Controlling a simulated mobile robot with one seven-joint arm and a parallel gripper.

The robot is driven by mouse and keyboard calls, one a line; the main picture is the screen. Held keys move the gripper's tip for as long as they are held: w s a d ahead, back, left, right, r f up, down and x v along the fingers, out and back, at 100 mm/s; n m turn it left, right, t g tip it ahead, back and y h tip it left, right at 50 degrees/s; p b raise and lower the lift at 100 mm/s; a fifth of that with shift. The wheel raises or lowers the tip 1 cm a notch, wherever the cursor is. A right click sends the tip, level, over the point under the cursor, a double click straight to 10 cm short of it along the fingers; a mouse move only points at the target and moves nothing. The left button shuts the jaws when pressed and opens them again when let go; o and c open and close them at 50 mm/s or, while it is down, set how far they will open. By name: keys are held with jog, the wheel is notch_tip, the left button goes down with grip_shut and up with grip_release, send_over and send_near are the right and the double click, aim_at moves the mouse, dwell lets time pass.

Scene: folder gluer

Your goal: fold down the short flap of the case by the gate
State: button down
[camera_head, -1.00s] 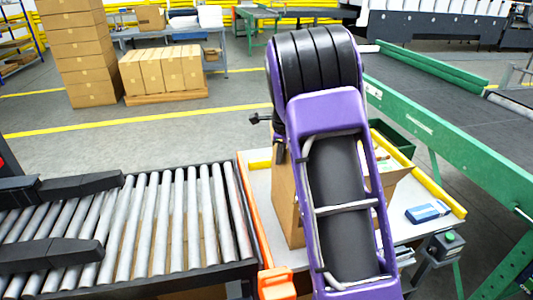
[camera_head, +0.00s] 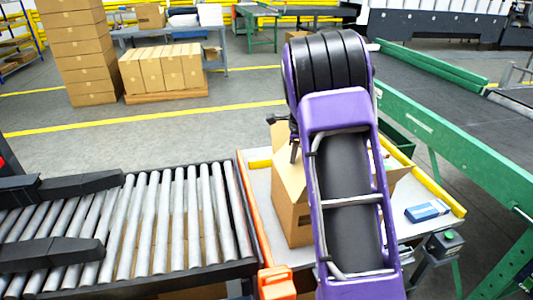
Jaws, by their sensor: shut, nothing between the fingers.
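The open cardboard case (camera_head: 291,217) stands on the light worktable, largely hidden behind my purple and black arm. One flap (camera_head: 279,135) stands up at its far left, and a lighter flap (camera_head: 290,177) slants at the left side by the gate. Another flap shows partly at the right of my arm. The gate (camera_head: 251,205) is an orange bar along the table's left edge, beside the rollers. My gripper (camera_head: 294,154) is a small dark shape pointing down at the case's left top, shut and empty. I cannot tell whether it touches a flap.
A roller conveyor (camera_head: 165,225) lies to the left. An orange block (camera_head: 277,283) sits at the near end of the gate. A blue and white box (camera_head: 427,210) lies on the table's right, near a yellow rail (camera_head: 425,178). A green-framed conveyor (camera_head: 455,145) runs along the right.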

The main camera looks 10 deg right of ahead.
jog(key=shift+d+f, duration=0.15)
jog(key=shift+d, duration=0.35)
jog(key=shift+d+f+b, duration=0.35)
jog(key=shift+d+f, duration=0.45)
jog(key=shift+d, duration=0.2)
jog(key=shift+d+f+b, duration=0.4)
jog(key=shift+d+f, duration=0.25)
jog(key=shift+f, duration=0.25)
